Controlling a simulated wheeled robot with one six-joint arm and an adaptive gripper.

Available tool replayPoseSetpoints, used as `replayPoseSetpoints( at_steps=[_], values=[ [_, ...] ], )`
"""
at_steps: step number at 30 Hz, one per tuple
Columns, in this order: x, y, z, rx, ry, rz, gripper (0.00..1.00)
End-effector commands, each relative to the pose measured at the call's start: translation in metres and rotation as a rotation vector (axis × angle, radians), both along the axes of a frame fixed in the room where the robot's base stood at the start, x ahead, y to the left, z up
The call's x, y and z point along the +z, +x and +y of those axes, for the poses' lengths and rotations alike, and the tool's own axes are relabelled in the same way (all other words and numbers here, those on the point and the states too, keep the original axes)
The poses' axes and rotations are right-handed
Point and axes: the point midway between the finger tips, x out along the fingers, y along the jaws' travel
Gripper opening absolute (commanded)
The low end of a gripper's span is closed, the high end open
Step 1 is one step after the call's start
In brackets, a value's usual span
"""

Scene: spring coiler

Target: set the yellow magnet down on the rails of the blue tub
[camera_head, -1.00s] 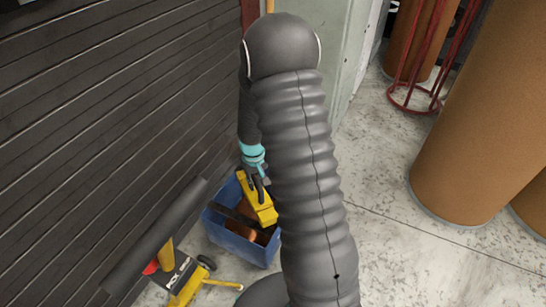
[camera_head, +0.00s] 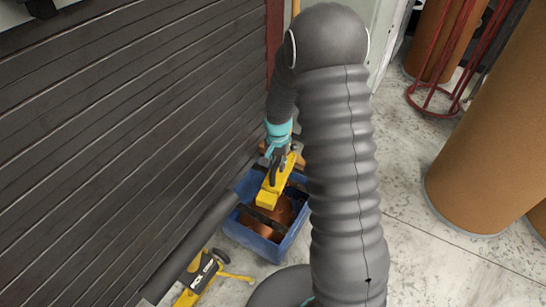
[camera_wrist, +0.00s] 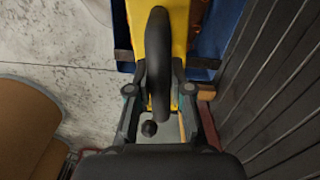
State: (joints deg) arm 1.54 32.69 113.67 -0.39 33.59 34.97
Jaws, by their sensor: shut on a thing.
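The yellow magnet (camera_head: 267,197) is a long block with a dark handle (camera_wrist: 158,60). My gripper (camera_head: 277,160) is shut on that handle, and in the wrist view its fingers (camera_wrist: 160,105) stand on both sides of it. The blue tub (camera_head: 243,238) stands on the floor by the dark slatted wall. Dark rails (camera_head: 252,215) cross the tub, and copper-coloured pieces (camera_head: 268,222) lie inside. The magnet is over the tub and across the rails in the head view. I cannot tell whether it touches them. The tub also shows in the wrist view (camera_wrist: 215,45).
The dark slatted wall (camera_head: 110,120) rises close on the left. A yellow and black jack (camera_head: 208,272) lies at the front left of the tub. Large brown drums (camera_head: 490,150) and a red wire stand (camera_head: 435,98) are on the right. Speckled floor between is clear.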

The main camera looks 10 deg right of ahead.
Motion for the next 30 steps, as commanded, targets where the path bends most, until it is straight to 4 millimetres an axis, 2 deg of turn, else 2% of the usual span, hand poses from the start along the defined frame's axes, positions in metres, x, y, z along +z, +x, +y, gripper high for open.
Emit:
replayPoseSetpoints(
  at_steps=[1, 4, 11, 30],
  values=[
    [0.008, 0.003, 0.005, -0.037, 0.0, -0.004, 0.0],
    [0.012, 0.005, 0.01, -0.104, -0.001, -0.002, 0.0],
    [0.011, 0.006, 0.015, -0.156, -0.001, -0.001, 0.0],
    [-0.044, 0.006, 0.014, -0.154, -0.001, 0.0, 0.0]
  ],
)
